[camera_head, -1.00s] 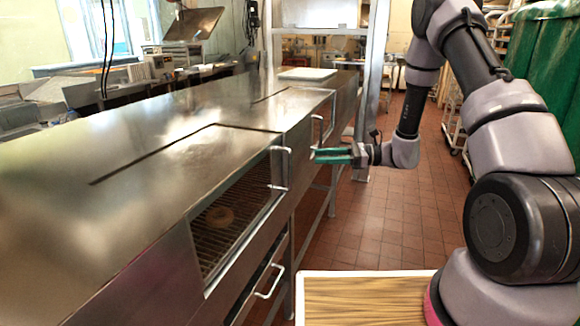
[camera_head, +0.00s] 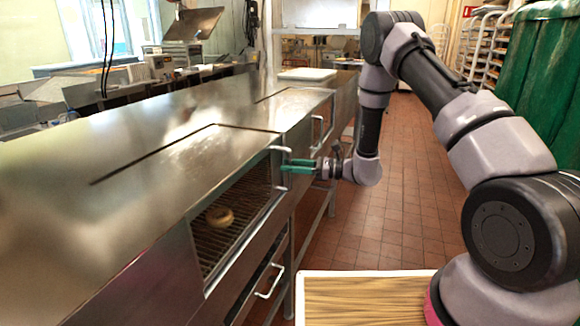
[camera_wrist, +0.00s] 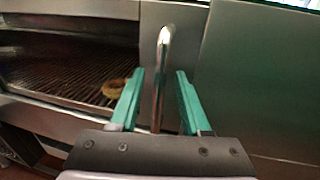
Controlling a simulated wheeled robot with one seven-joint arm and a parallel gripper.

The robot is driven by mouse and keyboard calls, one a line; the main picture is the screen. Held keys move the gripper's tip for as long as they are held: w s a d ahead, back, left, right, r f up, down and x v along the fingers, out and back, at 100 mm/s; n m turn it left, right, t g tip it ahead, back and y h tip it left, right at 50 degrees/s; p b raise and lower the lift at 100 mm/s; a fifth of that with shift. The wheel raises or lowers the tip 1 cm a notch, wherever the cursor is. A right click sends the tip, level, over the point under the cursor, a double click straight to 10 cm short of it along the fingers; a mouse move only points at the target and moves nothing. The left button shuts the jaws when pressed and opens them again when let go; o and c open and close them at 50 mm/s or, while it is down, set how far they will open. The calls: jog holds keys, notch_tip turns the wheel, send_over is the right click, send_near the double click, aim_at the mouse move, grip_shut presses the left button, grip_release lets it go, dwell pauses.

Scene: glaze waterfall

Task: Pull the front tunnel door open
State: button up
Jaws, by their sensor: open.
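The front tunnel door's handle (camera_head: 284,168) is a vertical metal bar at the right edge of the front opening of the steel tunnel. In the wrist view the handle (camera_wrist: 161,80) stands upright between the green fingers of my gripper (camera_wrist: 158,100), with a gap on each side. My gripper (camera_head: 291,166) is open and reaches in from the right at the handle in the head view. The front opening shows a wire conveyor (camera_head: 232,205) with a ring-shaped doughnut (camera_head: 219,216) on it. The doughnut also shows in the wrist view (camera_wrist: 114,89).
A second tunnel handle (camera_head: 317,131) is farther back. A lower handle (camera_head: 270,282) sits below the front opening. A wooden-topped, white-edged surface (camera_head: 365,299) is at the bottom. The red tile floor (camera_head: 395,200) on the right has free room.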

jog(key=shift+a, duration=0.2)
jog(key=shift+c, duration=0.4)
grip_shut()
dwell(1.0)
